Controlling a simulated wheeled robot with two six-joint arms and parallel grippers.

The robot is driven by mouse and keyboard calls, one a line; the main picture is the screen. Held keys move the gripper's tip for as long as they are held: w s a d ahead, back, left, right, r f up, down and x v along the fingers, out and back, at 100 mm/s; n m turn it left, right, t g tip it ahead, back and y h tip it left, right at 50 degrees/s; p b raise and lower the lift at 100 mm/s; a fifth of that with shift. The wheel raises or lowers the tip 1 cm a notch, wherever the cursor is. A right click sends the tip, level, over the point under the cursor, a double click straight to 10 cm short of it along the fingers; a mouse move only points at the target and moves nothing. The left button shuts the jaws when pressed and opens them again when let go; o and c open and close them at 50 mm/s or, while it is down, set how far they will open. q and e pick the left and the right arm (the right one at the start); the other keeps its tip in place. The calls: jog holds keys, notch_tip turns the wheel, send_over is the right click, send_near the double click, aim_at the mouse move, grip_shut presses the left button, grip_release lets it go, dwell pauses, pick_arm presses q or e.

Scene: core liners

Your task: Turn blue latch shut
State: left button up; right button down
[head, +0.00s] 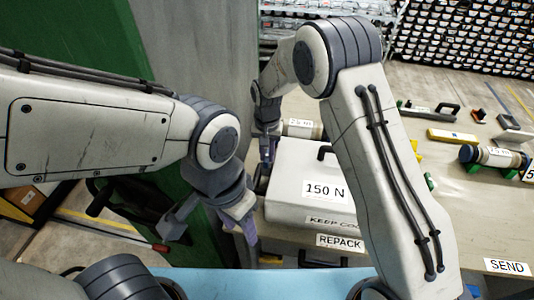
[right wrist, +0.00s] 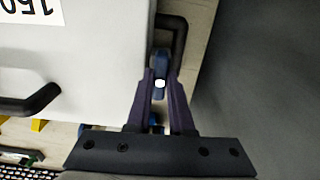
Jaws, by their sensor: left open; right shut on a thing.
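A pale grey case (head: 285,203) marked "150 N" stands on the bench; its lid also fills the left of the right wrist view (right wrist: 80,55). The blue latch (right wrist: 160,63) sits at the case's side edge, beside a black bracket-shaped handle (right wrist: 181,38). My right gripper (right wrist: 160,84) is shut on the blue latch, with a bright white spot between its fingers. In the head view my right gripper (head: 267,153) is at the case's left side and the latch is hard to make out. My left gripper (head: 210,228) is open and empty, left of the case's near corner.
A black handle (head: 325,152) stands on the lid. Labels "KEEP CO.." and "REPACK" (head: 340,242) are at the case's front. Liner tubes (head: 490,156) and a yellow block (head: 452,137) lie on the bench at right.

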jog(key=n+b, duration=0.1)
jog(key=n, duration=0.7)
jog(key=shift+b, duration=0.4)
jog(key=n, duration=0.5)
jog(key=shift+b, duration=0.3)
jog(key=n, duration=0.4)
jog(key=shift+r+n, duration=0.1)
jog(key=shift+n, duration=0.2)
jog(key=c, duration=0.8)
grip_release()
